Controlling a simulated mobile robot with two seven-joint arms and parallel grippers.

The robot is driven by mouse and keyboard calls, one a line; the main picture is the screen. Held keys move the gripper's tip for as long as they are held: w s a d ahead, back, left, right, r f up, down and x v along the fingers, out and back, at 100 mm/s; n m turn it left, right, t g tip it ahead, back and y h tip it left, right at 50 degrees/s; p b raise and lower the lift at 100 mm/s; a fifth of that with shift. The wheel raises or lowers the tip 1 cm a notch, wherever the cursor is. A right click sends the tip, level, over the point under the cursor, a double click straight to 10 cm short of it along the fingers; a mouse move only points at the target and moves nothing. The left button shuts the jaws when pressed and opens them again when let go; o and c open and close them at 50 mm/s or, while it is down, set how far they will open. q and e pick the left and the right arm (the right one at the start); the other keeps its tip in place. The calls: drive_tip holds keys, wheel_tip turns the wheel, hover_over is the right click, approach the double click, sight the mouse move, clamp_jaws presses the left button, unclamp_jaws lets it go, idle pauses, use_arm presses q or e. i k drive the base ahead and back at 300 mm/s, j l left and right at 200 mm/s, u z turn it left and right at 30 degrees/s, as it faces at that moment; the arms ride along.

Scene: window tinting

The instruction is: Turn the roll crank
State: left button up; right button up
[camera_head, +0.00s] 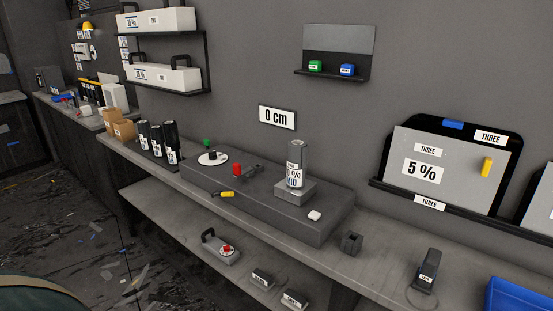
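A dark grey raised block (325,229) lies along the wall bench. On its left end is a white disc (221,161) with a dark knob in its middle and a green ball (207,142) just behind it; this looks like the crank, but I cannot be sure. A grey film roll (298,153) labelled with a percentage and "MID" stands upright on a small grey stand (295,192) on the same block. A sign (277,117) on the wall above reads "0 cm". Neither of my grippers is in view.
A red-handled tool (237,169), a yellow-handled tool (222,194) and a white piece (314,216) lie on the block. Several dark rolls (157,140) stand left. A "5 %" panel (441,176) leans right. A blue bin (518,295) is at lower right. A lower shelf (185,217) runs below.

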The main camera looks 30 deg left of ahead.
sight(249, 171)
drive_tip(key=j+z, duration=0.3)
drive_tip(key=j, duration=0.2)
drive_tip(key=j+z, duration=0.3)
drive_tip(key=j, duration=0.25)
drive_tip(key=j+z, duration=0.15)
drive_tip(key=j, duration=0.95)
drive_tip(key=k, duration=0.05)
